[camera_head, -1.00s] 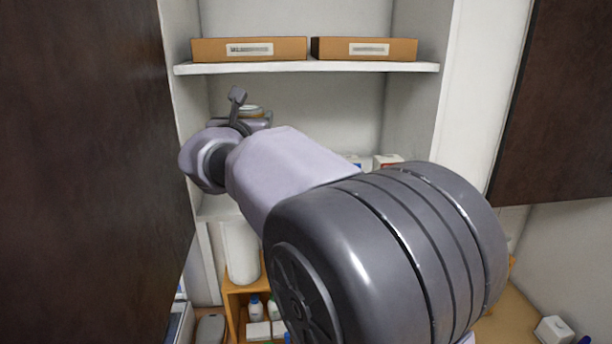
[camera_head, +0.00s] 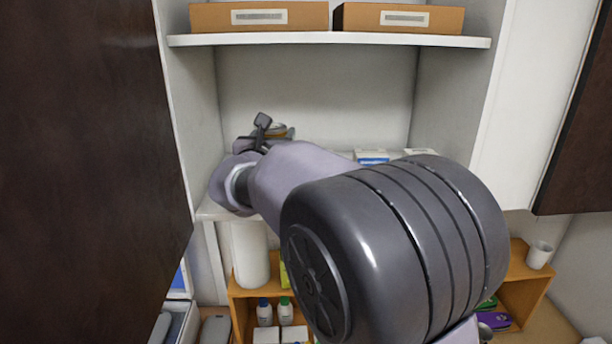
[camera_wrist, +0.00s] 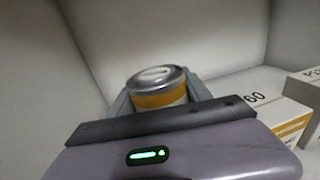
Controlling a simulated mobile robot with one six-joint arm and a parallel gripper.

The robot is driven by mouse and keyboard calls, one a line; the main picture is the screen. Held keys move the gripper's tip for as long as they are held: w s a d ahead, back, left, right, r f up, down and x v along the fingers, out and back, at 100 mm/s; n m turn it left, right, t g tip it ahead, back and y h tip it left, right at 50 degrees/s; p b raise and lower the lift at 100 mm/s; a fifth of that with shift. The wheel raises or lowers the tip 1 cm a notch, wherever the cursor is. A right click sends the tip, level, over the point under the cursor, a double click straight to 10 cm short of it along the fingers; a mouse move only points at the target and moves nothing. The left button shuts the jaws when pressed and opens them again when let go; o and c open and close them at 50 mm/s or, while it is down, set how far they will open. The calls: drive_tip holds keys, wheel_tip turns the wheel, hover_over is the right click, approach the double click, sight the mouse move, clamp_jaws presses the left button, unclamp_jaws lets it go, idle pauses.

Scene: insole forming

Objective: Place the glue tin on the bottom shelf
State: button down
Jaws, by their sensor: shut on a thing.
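The glue tin (camera_wrist: 158,90) has a silver lid and an orange-yellow band. My gripper (camera_wrist: 160,98) is shut on it, one finger on each side. In the head view the tin (camera_head: 278,129) shows only in part behind my gripper (camera_head: 268,138), at the left inside the cupboard. The bottom shelf (camera_head: 208,209) of the cupboard shows its front edge at the left; my arm covers much of it. I cannot tell whether the tin touches the shelf.
The upper shelf (camera_head: 330,39) holds two brown boxes (camera_head: 260,17). White boxes (camera_head: 372,156) stand on the bottom shelf to the right of the tin; one (camera_wrist: 266,102) is close in the wrist view. Dark doors (camera_head: 80,150) flank the cupboard. A white cylinder (camera_head: 250,254) stands below.

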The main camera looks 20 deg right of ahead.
wheel_tip(320, 180, down, 6)
drive_tip(key=shift+f+p, duration=0.25)
drive_tip(key=shift+p, duration=0.1)
drive_tip(key=shift+f, duration=0.2)
drive_tip(key=shift+w+d+f, duration=0.1)
drive_tip(key=shift+w, duration=0.15)
drive_tip(key=shift+s+f+b, duration=0.15)
drive_tip(key=shift+b, duration=0.2)
drive_tip(key=c, duration=0.8)
unclamp_jaws()
drive_tip(key=o, duration=0.3)
